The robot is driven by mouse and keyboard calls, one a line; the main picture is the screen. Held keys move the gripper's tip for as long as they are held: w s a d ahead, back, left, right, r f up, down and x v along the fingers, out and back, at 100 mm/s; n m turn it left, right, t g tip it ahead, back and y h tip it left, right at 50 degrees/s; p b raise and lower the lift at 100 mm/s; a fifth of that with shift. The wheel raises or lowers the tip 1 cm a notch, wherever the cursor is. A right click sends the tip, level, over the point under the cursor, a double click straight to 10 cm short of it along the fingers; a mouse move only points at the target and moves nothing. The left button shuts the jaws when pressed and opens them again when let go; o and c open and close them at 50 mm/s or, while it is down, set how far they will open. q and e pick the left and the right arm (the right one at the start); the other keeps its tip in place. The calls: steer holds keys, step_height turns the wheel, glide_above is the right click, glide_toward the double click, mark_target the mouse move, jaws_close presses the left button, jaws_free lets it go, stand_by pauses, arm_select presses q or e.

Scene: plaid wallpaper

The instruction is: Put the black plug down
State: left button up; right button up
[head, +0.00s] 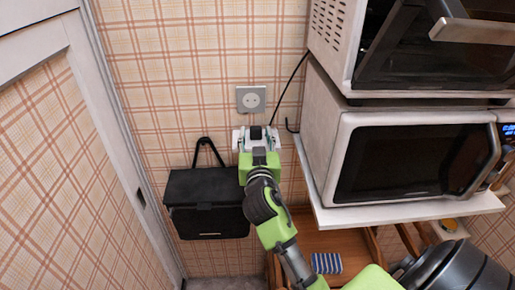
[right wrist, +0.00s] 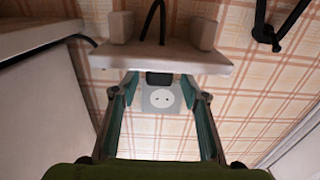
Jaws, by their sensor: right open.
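The black plug (right wrist: 159,78) shows as a dark block at the edge of a white bracket-like piece (right wrist: 165,57) with two posts. Its lower part is hidden by that piece. It also shows in the head view (head: 256,132), small, just below the wall socket. My right gripper (head: 256,147) is at the white piece. Its fingers (right wrist: 161,90) are open, one on each side of the plug, and I see gaps between them and it. A black cord shows at the white piece in the right wrist view. My left gripper is not in view.
The grey wall socket (head: 251,99) is just above. A black bag (head: 207,203) hangs at the left. A microwave (head: 415,158) stands on a white shelf (head: 410,212) close at the right, with an oven above.

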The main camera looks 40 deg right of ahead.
steer(key=b+v, duration=0.3)
steer(key=v, duration=0.9)
steer(key=shift+r, duration=0.2)
steer(key=shift+s, duration=0.1)
